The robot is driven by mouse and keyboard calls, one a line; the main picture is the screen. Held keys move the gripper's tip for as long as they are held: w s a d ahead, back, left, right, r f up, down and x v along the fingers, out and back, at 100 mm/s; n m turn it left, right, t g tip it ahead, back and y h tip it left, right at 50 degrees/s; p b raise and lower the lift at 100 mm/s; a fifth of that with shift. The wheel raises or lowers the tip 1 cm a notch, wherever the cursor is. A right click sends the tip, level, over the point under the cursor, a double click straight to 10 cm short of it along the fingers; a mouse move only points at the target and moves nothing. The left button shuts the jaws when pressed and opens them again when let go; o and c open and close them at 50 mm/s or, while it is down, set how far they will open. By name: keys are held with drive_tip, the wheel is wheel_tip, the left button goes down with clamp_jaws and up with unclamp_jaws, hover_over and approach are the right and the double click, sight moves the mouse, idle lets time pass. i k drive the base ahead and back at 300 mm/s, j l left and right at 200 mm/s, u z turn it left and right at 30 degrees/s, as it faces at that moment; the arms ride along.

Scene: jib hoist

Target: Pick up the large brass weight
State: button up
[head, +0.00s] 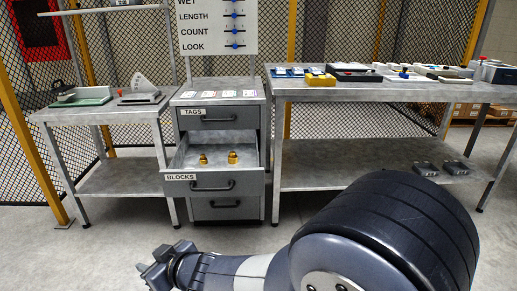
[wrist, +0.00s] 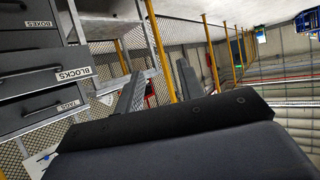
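The right one (head: 232,157) looks slightly larger than the left one (head: 203,159). My gripper (head: 152,263) is low in front of the cabinet, left of and well short of the drawer. In the wrist view its two fingers (wrist: 160,82) stand apart with nothing between them. The weights do not show in the wrist view, where the drawer fronts (wrist: 45,75) lie at the left, turned over.
The TAGS drawer (head: 218,116) is shut above the open one. A side table (head: 100,112) stands left and a long workbench (head: 385,92) with several tools stands right. Floor before the cabinet is clear apart from my arm.

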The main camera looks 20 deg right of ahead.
sight(233, 158)
drive_tip(key=i+j+z, duration=0.15)
drive_tip(key=i+z, duration=0.25)
drive_tip(key=i+j+z, duration=1.1)
drive_tip(key=j, duration=0.2)
